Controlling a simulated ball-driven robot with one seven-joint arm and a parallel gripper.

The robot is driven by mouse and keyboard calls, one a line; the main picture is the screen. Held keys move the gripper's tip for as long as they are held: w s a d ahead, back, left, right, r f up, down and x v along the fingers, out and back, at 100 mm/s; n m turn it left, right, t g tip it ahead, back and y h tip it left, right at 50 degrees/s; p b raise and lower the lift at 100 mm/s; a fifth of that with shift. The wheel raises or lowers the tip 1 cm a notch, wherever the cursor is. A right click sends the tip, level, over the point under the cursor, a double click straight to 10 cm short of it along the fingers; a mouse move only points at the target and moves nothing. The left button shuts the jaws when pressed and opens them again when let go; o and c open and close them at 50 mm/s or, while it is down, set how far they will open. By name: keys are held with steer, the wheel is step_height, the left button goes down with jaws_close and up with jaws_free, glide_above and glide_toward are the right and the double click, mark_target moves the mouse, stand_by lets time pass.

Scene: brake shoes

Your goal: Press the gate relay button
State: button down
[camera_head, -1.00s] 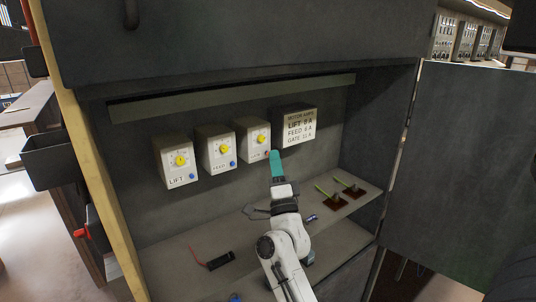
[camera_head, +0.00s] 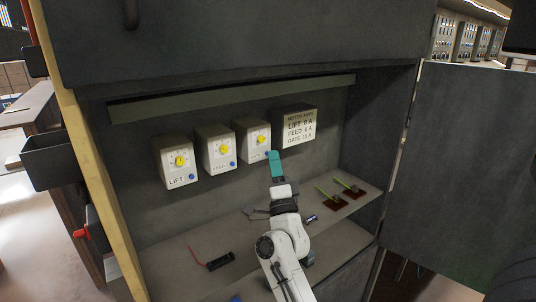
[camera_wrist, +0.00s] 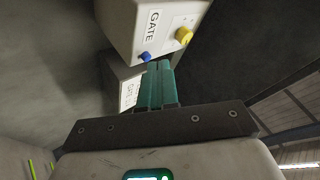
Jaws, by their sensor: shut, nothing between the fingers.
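The gate relay (camera_head: 252,140) is the rightmost of three pale boxes on the cabinet's back wall. It has a yellow dial (camera_head: 257,139) and a blue button (camera_head: 267,155) at its lower right. In the wrist view its GATE label (camera_wrist: 153,26), yellow dial (camera_wrist: 183,35) and blue button (camera_wrist: 145,57) show. My gripper (camera_head: 272,154) has teal fingers, shut and empty, with tips right at the button. In the wrist view the fingertips (camera_wrist: 159,65) lie just right of the button. I cannot tell whether they touch it.
The lift relay (camera_head: 175,162) and feed relay (camera_head: 215,149) stand to the left. The shelf below holds a black part with a red lead (camera_head: 219,261) and two brown pieces with green strips (camera_head: 334,202).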

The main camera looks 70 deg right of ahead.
steer(key=shift+s+a, duration=0.3)
steer(key=shift+s, duration=0.2)
steer(key=shift+s, duration=0.1)
steer(key=s+a, duration=0.1)
steer(key=s+p, duration=0.1)
steer(key=s+a, duration=0.1)
steer(key=s, duration=0.1)
steer(key=shift+a, duration=0.3)
stand_by(0.9)
